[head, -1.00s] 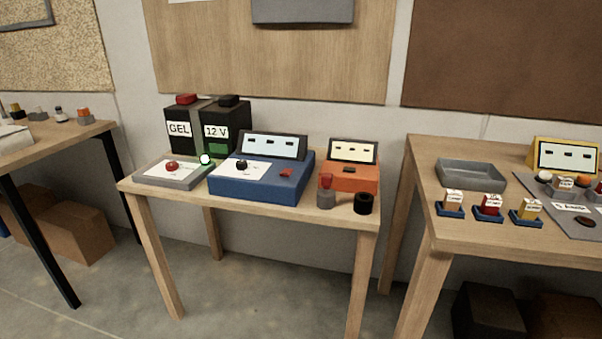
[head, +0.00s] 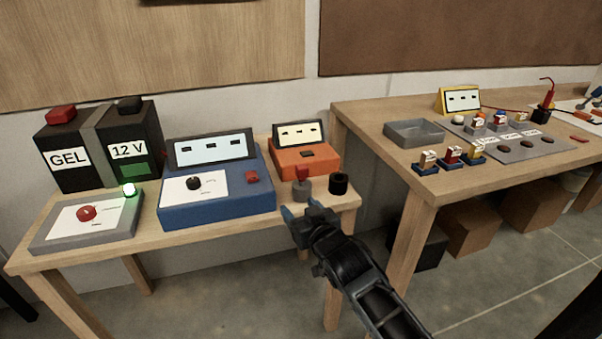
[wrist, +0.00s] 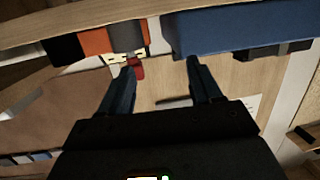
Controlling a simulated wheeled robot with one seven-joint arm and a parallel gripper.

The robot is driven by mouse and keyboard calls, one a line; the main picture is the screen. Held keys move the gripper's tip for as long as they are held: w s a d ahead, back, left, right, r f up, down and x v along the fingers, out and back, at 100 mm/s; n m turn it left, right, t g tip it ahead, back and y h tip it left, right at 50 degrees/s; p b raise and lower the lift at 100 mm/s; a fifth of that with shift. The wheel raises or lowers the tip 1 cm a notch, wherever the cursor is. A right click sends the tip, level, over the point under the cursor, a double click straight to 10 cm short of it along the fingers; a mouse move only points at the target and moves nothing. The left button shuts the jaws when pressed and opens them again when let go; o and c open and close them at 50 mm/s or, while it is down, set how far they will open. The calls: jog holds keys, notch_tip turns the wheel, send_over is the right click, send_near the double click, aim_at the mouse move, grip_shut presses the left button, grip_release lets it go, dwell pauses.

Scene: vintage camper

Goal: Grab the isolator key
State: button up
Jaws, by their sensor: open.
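The likely isolator key is a small red piece (head: 302,173) standing upright in a grey round holder (head: 302,188) near the table's front right. In the wrist view, which shows the scene upside down, the red key (wrist: 138,70) juts from the grey holder (wrist: 127,36), close to the left fingertip. My gripper (head: 300,210) is open and empty at the table's front edge, just in front of the grey holder. In the wrist view its two fingers (wrist: 162,66) are spread with nothing between them. I cannot tell whether a finger touches the key.
A black cup (head: 338,184) stands right of the holder, with an orange meter box (head: 306,162) behind. A blue unit (head: 216,200) is to the left. A grey panel with a red knob (head: 87,214) lies farther left. Another table (head: 425,205) stands at right.

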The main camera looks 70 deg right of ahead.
aim_at(304, 176)
jog(key=shift+m+g+h, duration=0.7)
jog(key=shift+m+h, duration=0.1)
jog(key=shift+m, duration=0.1)
jog(key=d, duration=0.3)
jog(key=w+d+r, duration=0.1)
jog(key=d, duration=0.2)
jog(key=w+d+r, duration=0.1)
jog(key=d, duration=0.1)
jog(key=shift+w+d+r+p, duration=0.15)
jog(key=shift+d+r+p, duration=0.05)
jog(key=shift+d+p, duration=0.2)
jog(key=shift+p+x, duration=0.6)
jog(key=shift+x, duration=2.2)
jog(key=shift+f, duration=0.1)
jog(key=c, duration=1.1)
